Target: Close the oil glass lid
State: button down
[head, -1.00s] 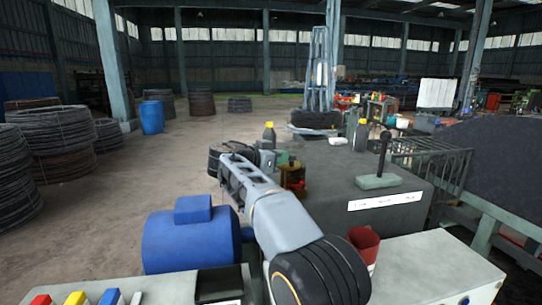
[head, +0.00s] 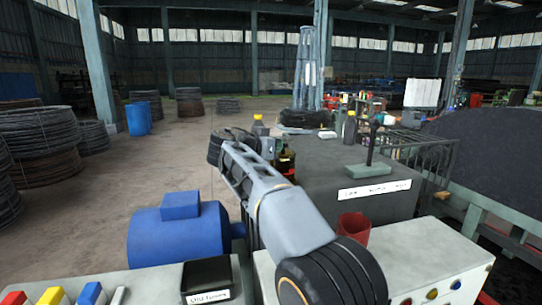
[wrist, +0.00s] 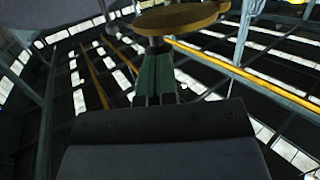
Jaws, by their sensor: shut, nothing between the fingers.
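The oil glass (head: 287,163) is a small amber and dark red vessel at the left edge of the grey machine top in the head view. Its brass round lid (wrist: 180,18) shows from below at the top of the wrist view. My gripper (wrist: 155,52) is shut and empty, its green fingers pointing at the lid's underside. The fingertips overlap the lid's dark central stub in the picture; whether they touch it I cannot tell. In the head view my arm hides part of the glass and the gripper is hard to make out beside it.
A blue motor (head: 178,238) is at left. Open floor lies beyond it.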

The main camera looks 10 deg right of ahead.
aim_at(287, 144)
jog(key=d+n+t+y+b, duration=0.3)
jog(key=n+t+y+b, duration=0.1)
jog(key=b, duration=0.1)
jog(key=shift+d+f, duration=0.1)
jog(key=shift+d, duration=0.2)
jog(key=shift+w+d, duration=0.25)
jog(key=shift+d, duration=0.15)
jog(key=shift+b, duration=0.3)
